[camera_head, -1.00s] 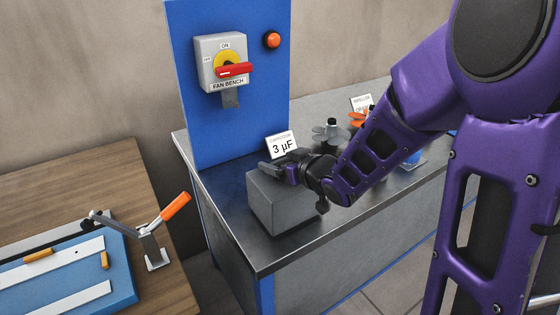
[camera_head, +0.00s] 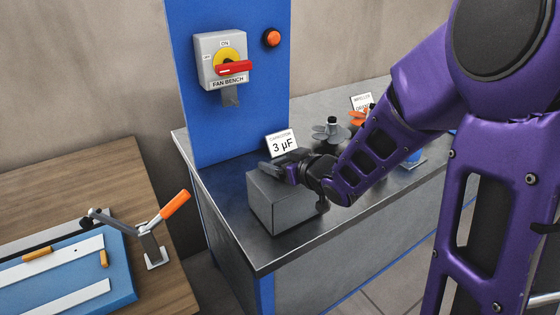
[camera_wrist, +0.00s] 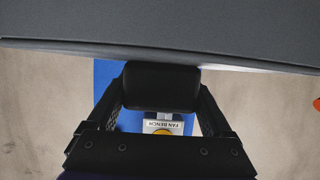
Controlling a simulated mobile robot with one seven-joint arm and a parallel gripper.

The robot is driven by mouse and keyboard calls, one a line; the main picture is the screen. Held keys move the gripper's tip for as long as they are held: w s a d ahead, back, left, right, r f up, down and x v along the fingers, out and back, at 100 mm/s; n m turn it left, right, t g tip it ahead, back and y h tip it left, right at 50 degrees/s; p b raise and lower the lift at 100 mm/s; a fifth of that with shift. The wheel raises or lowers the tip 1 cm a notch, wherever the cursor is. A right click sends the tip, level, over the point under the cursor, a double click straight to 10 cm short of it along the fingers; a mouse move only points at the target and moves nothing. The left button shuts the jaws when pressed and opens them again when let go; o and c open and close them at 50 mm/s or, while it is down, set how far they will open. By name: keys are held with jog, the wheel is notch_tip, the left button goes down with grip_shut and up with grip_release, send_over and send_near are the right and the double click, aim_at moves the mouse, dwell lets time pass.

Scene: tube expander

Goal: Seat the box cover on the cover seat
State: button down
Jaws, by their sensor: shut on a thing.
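The box cover (camera_head: 275,208) is a plain grey box shape at the left end of the metal bench. My gripper (camera_head: 274,170) is at its top, lying almost level. In the wrist view the gripper's two fingers (camera_wrist: 161,92) stand either side of a dark rounded knob (camera_wrist: 162,86), shut on it. The cover's grey surface (camera_wrist: 160,28) fills the top of that view. I cannot make out the cover seat; it may be hidden under or behind the cover. I cannot tell whether the cover's lower edge touches the bench.
A card reading 3 µF (camera_head: 282,144) stands just behind the cover. A blue panel with a red-handled switch (camera_head: 233,68) rises behind. A grey fan impeller (camera_head: 331,131) and an orange one (camera_head: 358,118) are farther right. A wooden table (camera_head: 90,185) stands left, across a gap.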

jog(key=shift+f+b, duration=0.35)
jog(key=shift+f, duration=0.05)
dwell(0.6)
grip_release()
